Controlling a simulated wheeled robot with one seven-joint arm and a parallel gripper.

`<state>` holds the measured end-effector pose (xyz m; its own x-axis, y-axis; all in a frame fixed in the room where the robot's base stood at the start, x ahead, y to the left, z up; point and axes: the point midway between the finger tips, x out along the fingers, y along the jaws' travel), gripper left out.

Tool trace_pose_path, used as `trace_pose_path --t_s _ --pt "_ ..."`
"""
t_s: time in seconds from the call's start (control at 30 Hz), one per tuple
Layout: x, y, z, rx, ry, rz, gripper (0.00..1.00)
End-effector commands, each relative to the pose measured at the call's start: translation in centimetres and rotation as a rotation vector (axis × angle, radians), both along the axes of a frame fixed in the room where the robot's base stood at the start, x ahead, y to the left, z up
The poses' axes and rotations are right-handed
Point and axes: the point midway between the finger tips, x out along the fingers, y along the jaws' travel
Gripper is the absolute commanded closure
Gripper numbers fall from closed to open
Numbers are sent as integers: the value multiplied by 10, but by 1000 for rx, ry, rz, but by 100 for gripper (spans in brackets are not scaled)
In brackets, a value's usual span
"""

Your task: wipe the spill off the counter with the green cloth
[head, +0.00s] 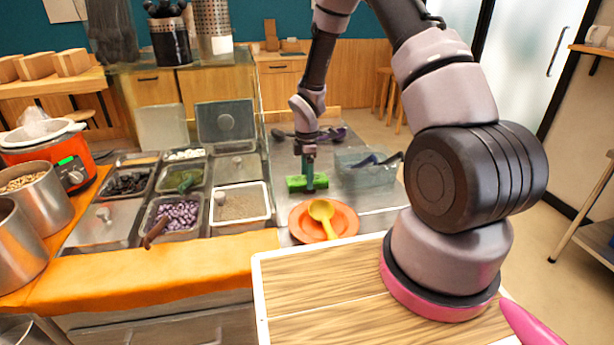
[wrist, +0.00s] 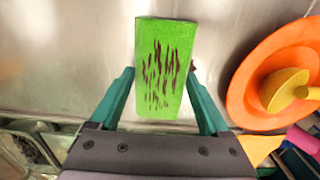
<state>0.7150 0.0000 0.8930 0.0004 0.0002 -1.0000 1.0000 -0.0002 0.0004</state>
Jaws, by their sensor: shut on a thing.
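The green cloth (head: 296,184) is a thick, bright green block on the metal counter (head: 345,197), just behind an orange plate. My gripper (head: 308,172) points down and is shut on it. In the wrist view the cloth (wrist: 160,100) sits between the two teal fingers of my gripper (wrist: 160,76), and dark reddish streaks mark its face. A small dark red spot (wrist: 192,66) shows by the right fingertip. I cannot tell whether it is part of the spill. No other spill is clear, and the counter under the cloth is hidden.
The orange plate (head: 348,214) with a yellow ladle (head: 322,213) lies close in front of the cloth. A clear bin (head: 366,172) stands to the right. Several topping trays (head: 240,203) are on the left. The wrist view shows bare counter (wrist: 70,60) left of the cloth.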

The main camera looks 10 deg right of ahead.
Motion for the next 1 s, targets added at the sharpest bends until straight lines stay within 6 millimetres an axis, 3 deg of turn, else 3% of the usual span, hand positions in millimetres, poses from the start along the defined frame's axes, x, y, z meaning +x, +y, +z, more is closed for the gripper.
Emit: trace_pose_path --t_s 0.7,1.0 --pt "-46 0 -1 -1 4 2 64" --pt "-52 0 -1 -1 4 0 64"
